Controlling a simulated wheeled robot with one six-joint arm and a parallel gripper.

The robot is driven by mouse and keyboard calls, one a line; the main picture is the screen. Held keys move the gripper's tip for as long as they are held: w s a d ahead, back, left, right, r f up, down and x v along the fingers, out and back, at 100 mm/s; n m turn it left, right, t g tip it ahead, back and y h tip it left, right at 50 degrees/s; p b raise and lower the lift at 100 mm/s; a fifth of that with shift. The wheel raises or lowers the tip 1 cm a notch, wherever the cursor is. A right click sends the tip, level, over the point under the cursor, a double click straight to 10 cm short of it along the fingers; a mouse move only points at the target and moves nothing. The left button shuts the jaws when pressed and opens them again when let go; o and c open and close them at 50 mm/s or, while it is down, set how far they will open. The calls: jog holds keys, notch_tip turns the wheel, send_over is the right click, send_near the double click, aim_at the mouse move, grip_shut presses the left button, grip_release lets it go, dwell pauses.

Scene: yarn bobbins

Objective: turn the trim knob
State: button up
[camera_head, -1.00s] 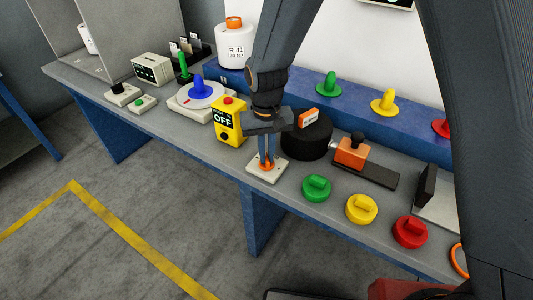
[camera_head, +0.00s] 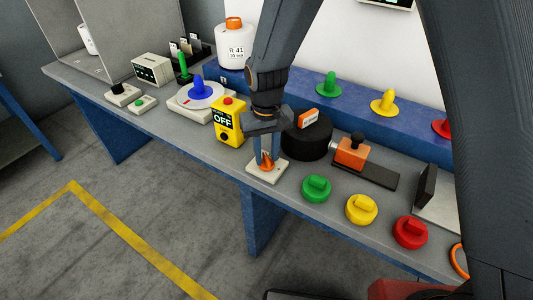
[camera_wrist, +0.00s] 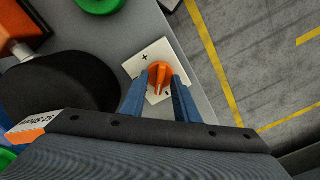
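The trim knob (camera_head: 267,161) is orange with a raised ridge. It sits on a white plate (camera_wrist: 139,64) that bears a plus mark and a minus mark, near the bench's front edge. My gripper (camera_wrist: 161,76) points down over it, with one blue finger on each side of the knob. In the wrist view the orange knob (camera_wrist: 160,74) shows between the fingertips, with a small gap to each finger, so the gripper looks open around it. In the head view my gripper (camera_head: 267,158) partly hides the knob and plate.
A yellow OFF box (camera_head: 228,122) stands close on the left. A black round block (camera_head: 307,138) is just behind to the right, beside an orange slider (camera_head: 352,152). Green (camera_head: 316,188), yellow (camera_head: 361,209) and red (camera_head: 409,232) knobs lie along the front right.

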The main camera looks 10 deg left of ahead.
aim_at(267, 157)
jog(key=shift+r+b, duration=1.1)
jog(key=shift+r, duration=2.8)
jog(key=s+d+m+b, duration=0.1)
jog(key=s+d, duration=0.3)
jog(key=d, duration=1)
jog(key=s+d+f+m+t, duration=0.1)
jog(key=s+d+m, duration=0.3)
jog(key=d, duration=1)
jog(key=shift+s+d+f+m+b, duration=0.15)
jog(key=shift+s+d+m+b, duration=0.15)
jog(key=shift+s+b, duration=0.15)
